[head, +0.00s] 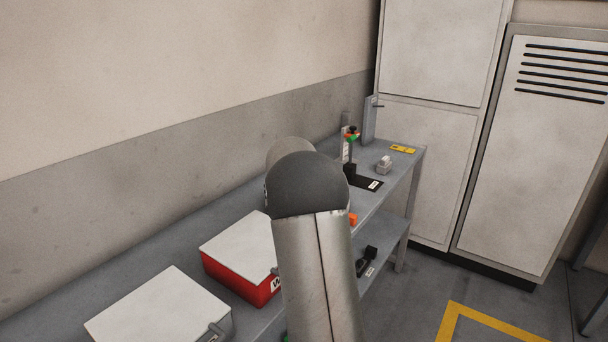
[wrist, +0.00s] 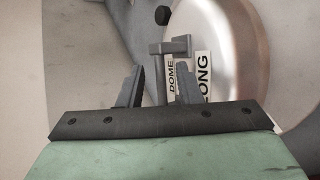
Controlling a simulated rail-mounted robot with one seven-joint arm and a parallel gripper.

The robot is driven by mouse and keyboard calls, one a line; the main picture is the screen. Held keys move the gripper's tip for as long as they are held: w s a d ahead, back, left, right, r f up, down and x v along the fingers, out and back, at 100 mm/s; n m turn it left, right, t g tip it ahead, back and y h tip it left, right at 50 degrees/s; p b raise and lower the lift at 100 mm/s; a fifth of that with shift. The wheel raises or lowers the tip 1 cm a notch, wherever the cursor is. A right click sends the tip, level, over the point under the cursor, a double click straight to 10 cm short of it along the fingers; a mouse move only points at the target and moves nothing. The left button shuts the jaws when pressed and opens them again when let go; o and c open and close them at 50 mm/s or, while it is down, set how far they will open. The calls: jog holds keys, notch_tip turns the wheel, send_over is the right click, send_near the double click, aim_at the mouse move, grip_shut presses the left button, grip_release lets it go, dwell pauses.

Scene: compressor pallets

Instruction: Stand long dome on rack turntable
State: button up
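In the wrist view, the long dome (wrist: 238,50) is a shiny, rounded metal body with white labels reading "DOME" and "LONG". A grey T-shaped handle (wrist: 170,47) stands in front of its left part. My gripper (wrist: 158,75) points at the handle; its two dark fingers are apart, with the handle's stem showing between them and gaps on both sides. I cannot tell how deep the handle sits between the fingers.
A grey bench (head: 150,245) runs along the wall. It carries a red box with a white lid (head: 240,246), a white-lidded box (head: 160,308), a black labelled plate (head: 367,183) and a small grey part (head: 384,164). Tall cabinets (head: 530,140) stand behind; yellow-marked floor (head: 452,318) is clear at right.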

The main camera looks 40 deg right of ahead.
jog(key=shift+r, duration=0.2)
jog(key=v, duration=1.2)
jog(key=shift+b, duration=0.45)
